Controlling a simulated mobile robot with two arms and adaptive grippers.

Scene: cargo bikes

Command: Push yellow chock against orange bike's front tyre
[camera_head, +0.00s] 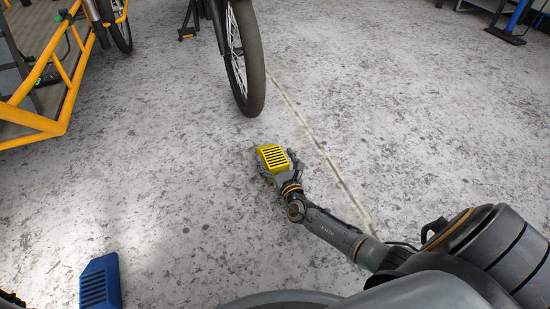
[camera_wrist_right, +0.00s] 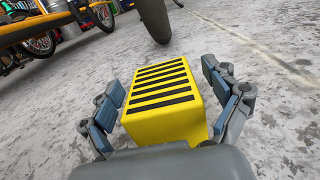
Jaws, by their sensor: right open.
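The yellow chock (camera_head: 272,155) with black slots on top lies on the floor, a short gap in front of a black tyre (camera_head: 246,62). The tyre belongs to an upright spoked wheel; its link to the orange frame is not visible. My right gripper (camera_head: 277,164) is open at the near side of the chock. In the right wrist view, the fingers of my right gripper (camera_wrist_right: 164,90) stand on either side of the chock (camera_wrist_right: 165,105), with visible gaps. The tyre (camera_wrist_right: 154,18) shows beyond the chock. My left gripper is not in view.
An orange cargo frame (camera_head: 62,72) stands at the upper left, with another wheel (camera_head: 121,25) behind it. A blue slotted block (camera_head: 100,283) lies at the lower left. A blue stand (camera_head: 514,22) is at the far right. The floor around the chock is clear.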

